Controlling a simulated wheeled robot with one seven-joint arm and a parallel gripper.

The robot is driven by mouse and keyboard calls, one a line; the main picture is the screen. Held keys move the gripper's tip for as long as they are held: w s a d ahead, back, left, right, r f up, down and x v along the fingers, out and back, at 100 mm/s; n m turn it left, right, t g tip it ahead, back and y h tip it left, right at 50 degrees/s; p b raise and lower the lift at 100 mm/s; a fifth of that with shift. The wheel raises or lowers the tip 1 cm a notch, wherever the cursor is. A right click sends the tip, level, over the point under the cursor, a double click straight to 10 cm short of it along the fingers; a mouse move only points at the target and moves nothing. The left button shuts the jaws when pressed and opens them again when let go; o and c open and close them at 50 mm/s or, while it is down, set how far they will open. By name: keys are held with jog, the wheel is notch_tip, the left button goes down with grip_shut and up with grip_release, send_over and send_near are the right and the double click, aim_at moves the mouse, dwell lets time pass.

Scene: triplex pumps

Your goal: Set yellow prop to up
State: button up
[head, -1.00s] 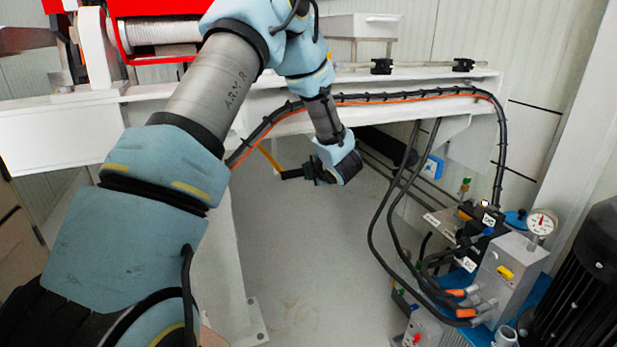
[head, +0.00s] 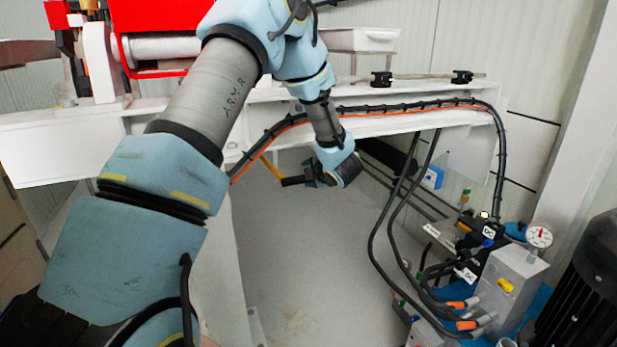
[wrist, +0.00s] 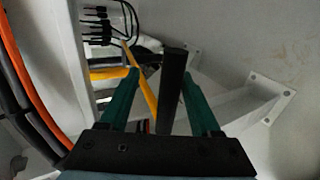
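The yellow prop (head: 271,167) is a thin tilted bar under the white frame in the head view. Its yellow length also shows in the wrist view (wrist: 144,85), left of centre. A black bar (wrist: 172,88), which looks like its handle, stands between the two green fingers of my gripper (wrist: 160,75). The fingers are apart, with a visible gap between the left finger and the black bar; the bar is close to the right finger. I cannot tell whether it touches. In the head view my gripper (head: 306,180) is beside the prop's lower end, and its fingers are hard to make out.
The white frame beam (head: 400,120) with black and orange cables runs above my gripper. Hoses and a valve block with a gauge (head: 539,236) stand at right, beside a black motor (head: 590,290). The grey floor (head: 310,270) below is clear.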

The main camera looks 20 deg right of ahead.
jog(key=shift+f, duration=0.15)
jog(key=shift+s, duration=0.1)
jog(key=shift+s+d, duration=0.1)
jog(key=shift+s, duration=0.1)
jog(key=v, duration=1)
jog(key=shift+r+b, duration=0.25)
jog(key=shift+b, duration=0.2)
jog(key=shift+s, duration=0.1)
jog(key=w+a+r+m+g+h+p, duration=0.1)
jog(key=a+r+m+g+h+p, duration=0.25)
jog(key=a+r+m+p, duration=0.4)
jog(key=s+a+r+m+g+y+p, duration=0.1)
jog(key=s+a+r+m+g+p, duration=0.2)
jog(key=s+a+m+g, duration=0.4)
jog(key=s+a+m+p, duration=0.1)
jog(key=s+a+m, duration=0.5)
jog(key=s+a, duration=0.5)
jog(key=shift+s+a+y, duration=0.3)
jog(key=shift+a+y, duration=0.05)
jog(key=shift+a, duration=1.45)
